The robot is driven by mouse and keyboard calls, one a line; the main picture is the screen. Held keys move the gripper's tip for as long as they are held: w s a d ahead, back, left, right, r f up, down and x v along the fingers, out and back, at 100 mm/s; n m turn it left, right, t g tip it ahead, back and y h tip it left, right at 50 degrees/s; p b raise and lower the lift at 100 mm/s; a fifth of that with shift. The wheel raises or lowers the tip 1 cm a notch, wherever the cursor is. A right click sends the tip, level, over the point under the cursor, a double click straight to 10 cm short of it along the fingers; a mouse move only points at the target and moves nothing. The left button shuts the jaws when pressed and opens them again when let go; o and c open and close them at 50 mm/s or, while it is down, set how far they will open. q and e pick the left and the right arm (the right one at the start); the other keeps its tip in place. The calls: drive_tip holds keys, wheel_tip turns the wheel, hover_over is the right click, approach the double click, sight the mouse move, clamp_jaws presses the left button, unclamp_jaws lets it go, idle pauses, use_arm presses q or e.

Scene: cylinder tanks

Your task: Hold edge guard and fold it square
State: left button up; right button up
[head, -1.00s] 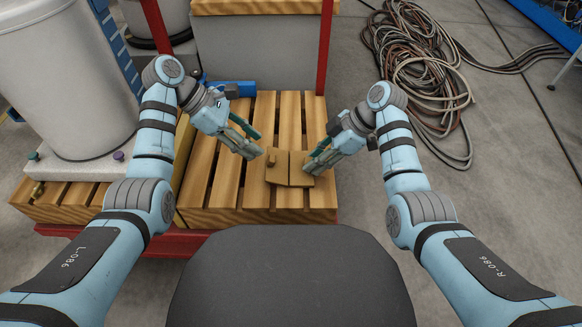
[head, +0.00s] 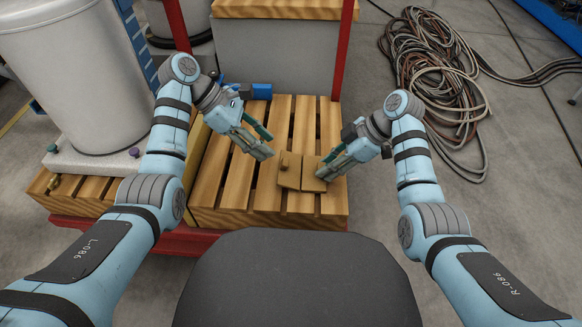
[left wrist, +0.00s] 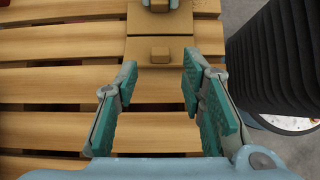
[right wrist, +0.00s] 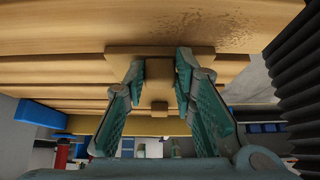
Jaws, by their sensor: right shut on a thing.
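The edge guard is a brown two-panel piece on the slatted wooden pallet (head: 232,172). Its left panel (head: 291,180) carries a small upright knob (head: 285,160). Its right panel (head: 312,184) meets it along a seam. My right gripper (head: 326,170) is shut on the right panel's block, which shows between the fingers in the right wrist view (right wrist: 159,80). My left gripper (head: 267,150) is open and empty, just left of the left knob. In the left wrist view that knob (left wrist: 160,54) lies ahead of the spread fingers (left wrist: 158,98). The exact fold angle is hard to tell.
A large pale tank (head: 75,75) stands at the left. A grey box (head: 280,50) and red posts (head: 347,45) are behind the pallet. A small blue object (head: 258,90) lies at its back edge. Coiled hoses (head: 435,75) lie on the floor at right.

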use_arm(q)
drive_tip(key=shift+m, duration=0.9)
drive_tip(key=a+f, duration=0.1)
drive_tip(key=s+a+f, duration=0.1)
drive_tip(key=a, duration=0.1)
drive_tip(key=shift+s+f, duration=0.2)
drive_tip(key=shift+f, duration=0.05)
drive_tip(key=m, duration=0.4)
drive_tip(key=shift+s+a+r+h, duration=0.1)
drive_tip(key=shift+s+a+h, duration=0.2)
drive_tip(key=shift+s+a, duration=0.1)
drive_tip(key=m, duration=0.4)
drive_tip(key=shift+s+a+r, duration=0.15)
drive_tip(key=shift+r, duration=0.1)
drive_tip(key=m, duration=0.3)
drive_tip(key=m+h, duration=0.1)
drive_tip(key=m, duration=0.4)
approach(290, 178)
drive_tip(key=x, duration=0.5)
drive_tip(key=shift+d+f, duration=0.25)
